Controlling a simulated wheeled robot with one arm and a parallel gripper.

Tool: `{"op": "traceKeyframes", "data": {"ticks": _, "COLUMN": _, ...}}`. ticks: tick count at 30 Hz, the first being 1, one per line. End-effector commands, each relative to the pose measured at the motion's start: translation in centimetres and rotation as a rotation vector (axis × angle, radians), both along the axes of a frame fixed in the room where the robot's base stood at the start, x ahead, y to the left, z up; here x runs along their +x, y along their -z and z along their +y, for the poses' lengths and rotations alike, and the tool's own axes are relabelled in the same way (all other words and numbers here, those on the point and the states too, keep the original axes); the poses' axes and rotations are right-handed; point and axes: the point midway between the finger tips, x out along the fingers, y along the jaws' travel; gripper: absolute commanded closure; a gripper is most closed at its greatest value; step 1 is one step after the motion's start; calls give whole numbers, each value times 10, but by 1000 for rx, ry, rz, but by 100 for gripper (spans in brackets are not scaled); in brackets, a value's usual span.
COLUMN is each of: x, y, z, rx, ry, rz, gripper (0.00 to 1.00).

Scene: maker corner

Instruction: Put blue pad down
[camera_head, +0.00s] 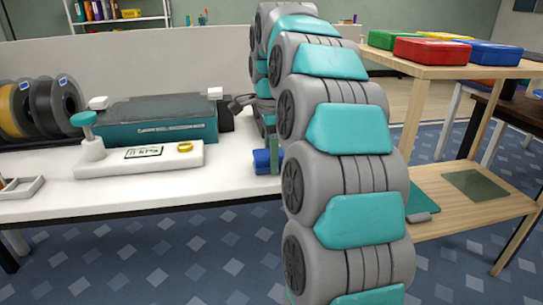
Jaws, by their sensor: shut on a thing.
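The blue pad (261,161) is a small dark blue block at the right end of the white table, near its front edge. My gripper (273,157) is mostly hidden behind my own arm; a teal part of it shows right beside the pad. It is shut on the pad. I cannot tell whether the pad touches the table top or hangs just above it.
The white table (230,182) also bears a white device with a teal knob (140,158), a yellow ring (184,147), a teal-grey machine (160,118) and several spools (45,108). A wooden shelf (478,222) with coloured boxes (432,50) stands right.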

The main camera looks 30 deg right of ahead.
Motion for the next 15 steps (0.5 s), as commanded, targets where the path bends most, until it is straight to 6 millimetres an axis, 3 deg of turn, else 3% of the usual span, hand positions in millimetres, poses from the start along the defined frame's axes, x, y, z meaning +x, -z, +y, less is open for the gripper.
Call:
{"op": "traceKeyframes", "data": {"ticks": 8, "x": 0, "y": 4, "z": 0, "rx": 0, "ry": 0, "rz": 1, "gripper": 90}}
{"op": "traceKeyframes", "data": {"ticks": 9, "x": 0, "y": 3, "z": 0, "rx": 0, "ry": 0, "rz": 1, "gripper": 31}}
{"op": "traceKeyframes", "data": {"ticks": 15, "x": 0, "y": 3, "z": 0, "rx": 0, "ry": 0, "rz": 1, "gripper": 9}}
